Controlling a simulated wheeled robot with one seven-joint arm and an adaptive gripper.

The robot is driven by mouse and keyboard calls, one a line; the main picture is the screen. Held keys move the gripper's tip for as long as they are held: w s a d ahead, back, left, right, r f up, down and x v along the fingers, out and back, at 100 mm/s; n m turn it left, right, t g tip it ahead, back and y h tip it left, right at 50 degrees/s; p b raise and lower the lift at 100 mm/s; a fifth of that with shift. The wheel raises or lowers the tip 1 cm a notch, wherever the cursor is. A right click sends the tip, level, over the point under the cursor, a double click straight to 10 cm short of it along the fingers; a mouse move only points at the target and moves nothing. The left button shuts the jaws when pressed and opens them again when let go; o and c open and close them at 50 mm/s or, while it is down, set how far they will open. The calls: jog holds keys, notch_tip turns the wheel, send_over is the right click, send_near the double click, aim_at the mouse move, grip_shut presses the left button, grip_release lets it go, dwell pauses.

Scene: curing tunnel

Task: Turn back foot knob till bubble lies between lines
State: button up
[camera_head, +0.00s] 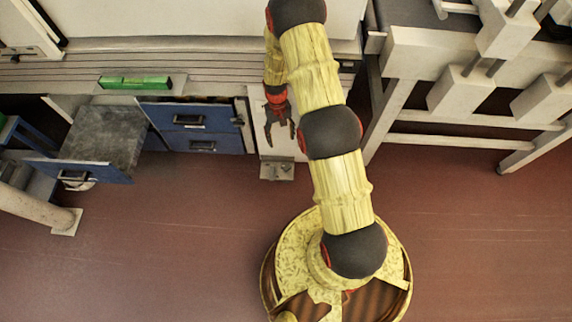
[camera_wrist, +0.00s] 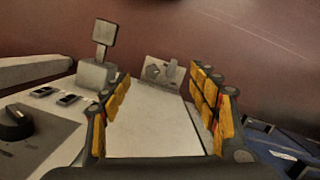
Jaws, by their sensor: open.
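A green spirit level (camera_head: 135,82) lies along the grey ledge at the left in the head view. Its bubble and lines are too small to read. My gripper (camera_head: 280,137) hangs open and empty, fingers down, before a pale narrow panel (camera_head: 259,122). In the wrist view my gripper (camera_wrist: 160,88) has its two yellow-padded fingers apart, with the pale panel (camera_wrist: 150,130) between and beyond them. A small grey plate with fittings (camera_head: 277,169) sits low at the panel's foot. It also shows beyond the fingertips in the wrist view (camera_wrist: 160,72). I cannot tell which fitting is the back foot knob.
A black dial (camera_wrist: 15,122) and small switches (camera_wrist: 55,97) sit on a panel at left in the wrist view. Blue drawers (camera_head: 195,128) and an open drawer (camera_head: 105,140) stand left of my gripper. A white frame (camera_head: 440,55) stands right. The red-brown floor (camera_head: 180,240) is clear.

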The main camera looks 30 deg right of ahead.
jog(key=w+d+f+t, duration=0.1)
jog(key=w+f, duration=0.1)
jog(key=f, duration=0.6)
jog(key=w+d+f, duration=0.1)
jog(key=d+f, duration=0.1)
jog(key=f, duration=0.5)
jog(key=t, duration=0.1)
send_over(286, 165)
jog(key=shift+m+h, duration=0.3)
notch_tip(286, 165, down, 13)
jog(key=shift+f+p, duration=0.15)
jog(key=shift+p, duration=0.15)
notch_tip(286, 165, down, 8)
jog(key=b, duration=0.3)
jog(key=shift+f, duration=0.2)
jog(key=shift+c, duration=0.6)
jog(key=c, duration=1.1)
jog(key=shift+o, duration=0.2)
jog(key=shift+m, duration=0.8)
